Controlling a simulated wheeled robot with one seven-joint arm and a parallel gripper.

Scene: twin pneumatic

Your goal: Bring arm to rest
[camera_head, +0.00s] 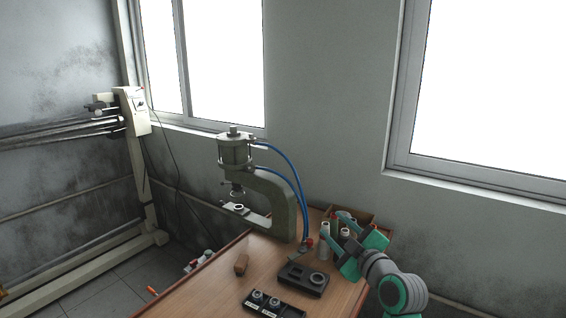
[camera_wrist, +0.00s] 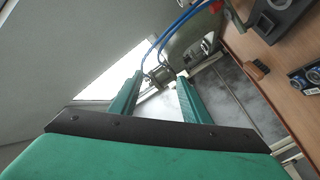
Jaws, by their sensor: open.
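My gripper (camera_head: 343,243) is at the right side of the wooden table, above its surface, with green fingers. In the wrist view my gripper (camera_wrist: 160,82) has its two green fingers spread apart, with nothing held between them. The grey-green pneumatic press (camera_head: 283,205) stands at the back of the table, left of my gripper and apart from it. The press also shows in the wrist view (camera_wrist: 190,38), beyond the fingertips.
White cylinders (camera_head: 325,237) and an open box (camera_head: 361,216) stand close behind my gripper. Blue hoses (camera_head: 300,190) hang right of the press.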

